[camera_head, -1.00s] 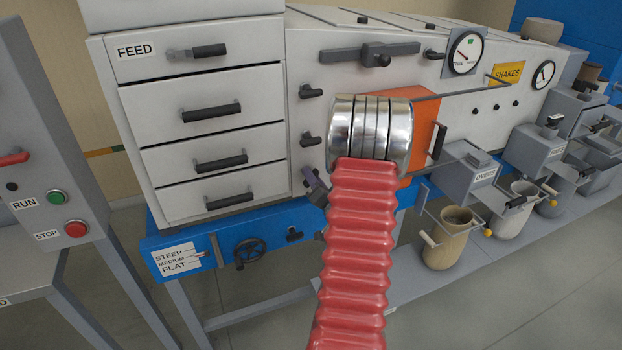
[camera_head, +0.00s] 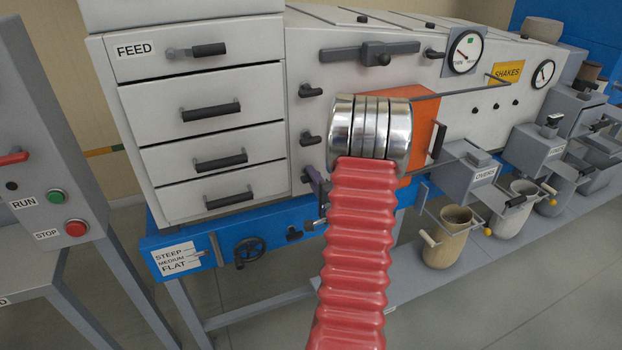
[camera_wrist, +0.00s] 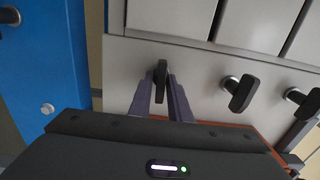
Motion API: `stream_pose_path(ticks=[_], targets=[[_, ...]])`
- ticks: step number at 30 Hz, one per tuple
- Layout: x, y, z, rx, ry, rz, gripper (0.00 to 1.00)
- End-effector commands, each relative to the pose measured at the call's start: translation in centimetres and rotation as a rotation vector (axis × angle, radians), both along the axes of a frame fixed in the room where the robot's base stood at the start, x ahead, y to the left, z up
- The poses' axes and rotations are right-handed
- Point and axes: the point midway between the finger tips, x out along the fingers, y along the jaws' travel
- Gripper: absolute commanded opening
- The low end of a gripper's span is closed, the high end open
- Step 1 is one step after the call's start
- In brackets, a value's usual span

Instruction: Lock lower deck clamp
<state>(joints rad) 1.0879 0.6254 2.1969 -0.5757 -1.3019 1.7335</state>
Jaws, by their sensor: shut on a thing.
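The lower deck clamp is the lowest of three black handles on the grey machine side. In the wrist view its black handle (camera_wrist: 160,73) stands between the two purple-grey fingers of my gripper (camera_wrist: 161,86), which is shut on it. The middle handle (camera_wrist: 240,93) and upper handle (camera_wrist: 300,102) sit to its right there, tilted differently from the held one. In the head view the middle handle (camera_head: 310,140) and upper handle (camera_head: 311,91) show above my gripper (camera_head: 315,182). My red arm and metal wrist rings hide much of the gripper, and the held handle cannot be made out there.
A drawer stack labelled FEED (camera_head: 190,120) stands just left of the clamps. The blue frame (camera_head: 230,240) with a black handwheel (camera_head: 249,253) runs below. An orange panel (camera_head: 421,130) is behind my wrist. Pots (camera_head: 447,240) stand at the right.

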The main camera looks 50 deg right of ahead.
Motion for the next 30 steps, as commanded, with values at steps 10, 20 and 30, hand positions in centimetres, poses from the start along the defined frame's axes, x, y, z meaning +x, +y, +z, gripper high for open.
stream_pose_path(ticks=[10, 20, 30], targets=[[0.09, 0.14, -0.29, 0.026, -0.007, 0.003, 0.0], [0.01, 0.07, -0.26, 0.024, -0.008, 0.001, 0.28], [-0.35, 0.11, -0.13, 0.022, -0.01, -0.002, 0.28]])
